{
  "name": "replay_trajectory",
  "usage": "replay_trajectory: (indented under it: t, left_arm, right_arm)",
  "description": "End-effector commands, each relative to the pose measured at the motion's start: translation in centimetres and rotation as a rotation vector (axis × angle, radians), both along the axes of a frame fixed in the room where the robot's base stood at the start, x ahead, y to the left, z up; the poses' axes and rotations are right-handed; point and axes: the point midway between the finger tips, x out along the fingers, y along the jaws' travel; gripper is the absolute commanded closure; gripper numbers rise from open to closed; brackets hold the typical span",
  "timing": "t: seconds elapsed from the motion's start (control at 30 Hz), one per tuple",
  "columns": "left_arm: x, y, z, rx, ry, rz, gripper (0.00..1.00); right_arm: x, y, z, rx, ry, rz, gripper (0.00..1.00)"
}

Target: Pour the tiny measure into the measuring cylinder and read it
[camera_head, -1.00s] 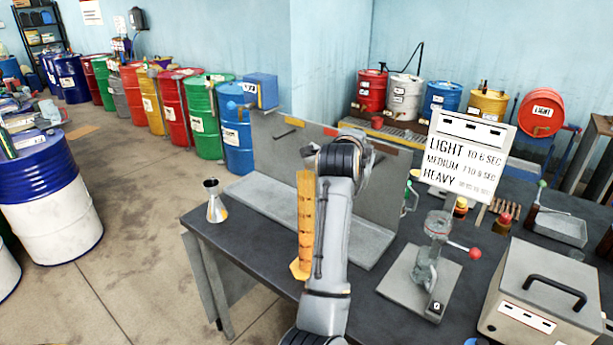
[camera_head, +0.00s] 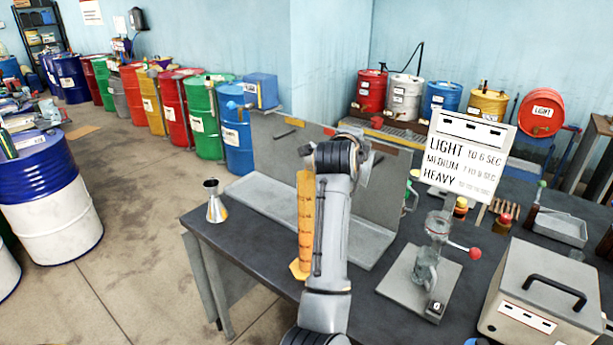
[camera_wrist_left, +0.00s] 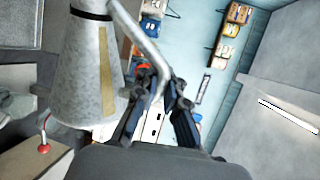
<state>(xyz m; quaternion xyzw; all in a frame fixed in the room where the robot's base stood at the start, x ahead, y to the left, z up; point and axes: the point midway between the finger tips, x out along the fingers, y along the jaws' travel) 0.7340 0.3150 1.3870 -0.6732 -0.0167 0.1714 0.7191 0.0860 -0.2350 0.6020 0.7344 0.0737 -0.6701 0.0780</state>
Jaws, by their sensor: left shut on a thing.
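The measuring cylinder (camera_head: 304,220) is tall, amber-orange and graduated. It stands upright on the dark bench (camera_head: 262,268), just left of my left arm, which partly overlaps it. In the left wrist view my left gripper (camera_wrist_left: 163,95) is shut on the curved handle of a grey, speckled metal conical measure (camera_wrist_left: 85,75) with a yellowish strip down its side. The measure shows at the left of that view; its top is cut off and its contents cannot be seen. My right gripper is not in view.
A small shiny conical vessel (camera_head: 217,205) stands at the bench's left corner. A grey metal tray (camera_head: 255,190) with a back panel lies behind the cylinder. A glass apparatus with a red knob (camera_head: 475,253), a grey box (camera_head: 545,290) and a time sign (camera_head: 466,157) stand right.

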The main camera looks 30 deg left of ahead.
Motion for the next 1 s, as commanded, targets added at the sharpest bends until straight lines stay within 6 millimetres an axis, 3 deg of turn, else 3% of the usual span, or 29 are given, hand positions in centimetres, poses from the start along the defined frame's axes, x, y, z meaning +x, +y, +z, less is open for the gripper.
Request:
replay_trajectory:
  t: [1.0]
  left_arm:
    - [-0.14,0.54,0.74,-0.051,-0.016,0.0,1.0]
  right_arm:
    - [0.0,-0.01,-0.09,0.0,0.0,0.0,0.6]
